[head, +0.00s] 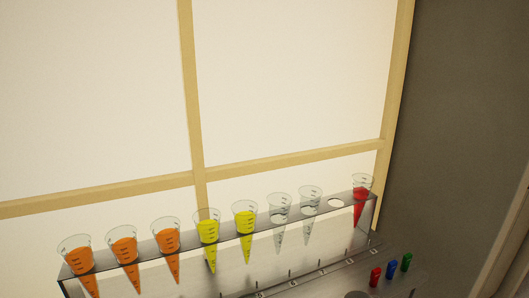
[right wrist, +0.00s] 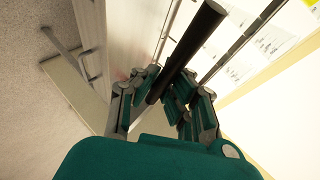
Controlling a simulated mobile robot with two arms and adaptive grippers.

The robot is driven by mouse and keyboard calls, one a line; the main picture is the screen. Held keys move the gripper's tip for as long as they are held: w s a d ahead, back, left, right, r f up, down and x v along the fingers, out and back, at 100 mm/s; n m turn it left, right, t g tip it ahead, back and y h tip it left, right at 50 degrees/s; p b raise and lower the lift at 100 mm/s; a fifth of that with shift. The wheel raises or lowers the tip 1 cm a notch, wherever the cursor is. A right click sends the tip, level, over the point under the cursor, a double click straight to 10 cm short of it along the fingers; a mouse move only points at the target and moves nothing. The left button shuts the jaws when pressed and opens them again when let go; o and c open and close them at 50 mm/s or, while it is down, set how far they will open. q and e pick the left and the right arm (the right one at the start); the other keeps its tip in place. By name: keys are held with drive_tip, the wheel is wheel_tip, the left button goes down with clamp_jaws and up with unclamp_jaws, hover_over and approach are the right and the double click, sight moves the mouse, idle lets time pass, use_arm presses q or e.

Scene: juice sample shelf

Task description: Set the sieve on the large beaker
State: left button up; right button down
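The sieve and the large beaker cannot be made out in either view. In the right wrist view, my right gripper (right wrist: 162,90), with teal pads and grey links, has its fingers closed in on both sides of a black rod-like handle (right wrist: 190,42). The handle slants from upper right down between the fingers. What its lower end joins is hidden, so I cannot tell whether it belongs to the sieve. Neither gripper shows in the head view.
A clear rack (head: 150,246) holds several graduated cones: orange (head: 124,248), yellow (head: 208,230), empty (head: 280,212) and red (head: 361,192). One rack hole (head: 336,203) is empty. Small red, blue and green items (head: 391,268) stand lower right. A cream panelled wall (head: 290,70) is behind.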

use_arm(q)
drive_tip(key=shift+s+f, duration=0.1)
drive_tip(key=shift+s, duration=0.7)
use_arm(e)
drive_tip(key=s+a+r, duration=0.1)
drive_tip(key=s+r, duration=0.6)
drive_tip(key=r, duration=0.3)
drive_tip(key=s+a+r+y, duration=0.1)
drive_tip(key=s+r, duration=0.6)
drive_tip(key=r, duration=0.3)
drive_tip(key=shift+n, duration=0.4)
